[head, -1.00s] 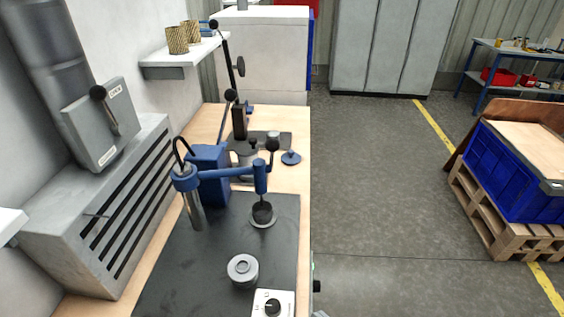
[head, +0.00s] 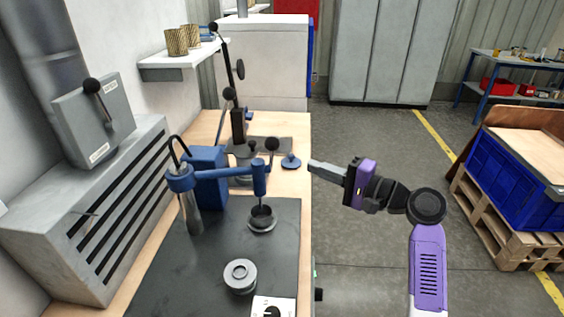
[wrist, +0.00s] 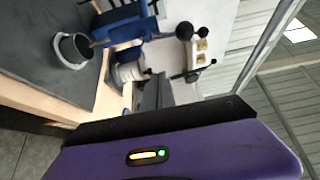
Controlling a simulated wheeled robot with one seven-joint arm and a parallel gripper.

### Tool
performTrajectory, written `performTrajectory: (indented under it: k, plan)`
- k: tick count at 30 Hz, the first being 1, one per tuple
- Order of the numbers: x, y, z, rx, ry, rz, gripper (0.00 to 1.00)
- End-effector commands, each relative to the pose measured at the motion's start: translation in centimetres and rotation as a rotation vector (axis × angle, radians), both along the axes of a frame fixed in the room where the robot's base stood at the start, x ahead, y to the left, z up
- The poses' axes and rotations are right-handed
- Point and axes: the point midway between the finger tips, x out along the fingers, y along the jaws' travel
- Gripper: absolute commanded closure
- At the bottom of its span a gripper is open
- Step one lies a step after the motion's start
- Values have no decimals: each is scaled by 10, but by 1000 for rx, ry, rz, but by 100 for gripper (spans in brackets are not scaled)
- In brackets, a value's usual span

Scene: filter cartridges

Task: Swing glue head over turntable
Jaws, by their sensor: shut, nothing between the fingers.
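My gripper (head: 313,166) is shut and empty, just right of the bench edge, beside a blue flanged part (head: 291,161). In the wrist view, the blue swing arm (wrist: 125,30) and the cup (wrist: 72,49) show at upper left.
A control box with a dial (head: 273,308) sits at the bench's front edge. A lever press (head: 238,125) stands behind the glue station. A grey vented unit (head: 100,215) lines the left side. The floor right of the bench is open up to a blue crate (head: 515,175) on a pallet.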

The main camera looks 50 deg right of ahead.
Motion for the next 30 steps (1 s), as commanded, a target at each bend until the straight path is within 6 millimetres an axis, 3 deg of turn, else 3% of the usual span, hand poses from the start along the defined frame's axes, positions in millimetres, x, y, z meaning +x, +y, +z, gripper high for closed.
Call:
performTrajectory:
  k: [4,17,23,30]
  plan:
    - [-2,-7,13,10,-16,18,100]
    - [3,-6,13,12,-16,21,100]
    - [31,-2,14,11,-17,22,100]
    - [78,4,14,11,-17,22,100]
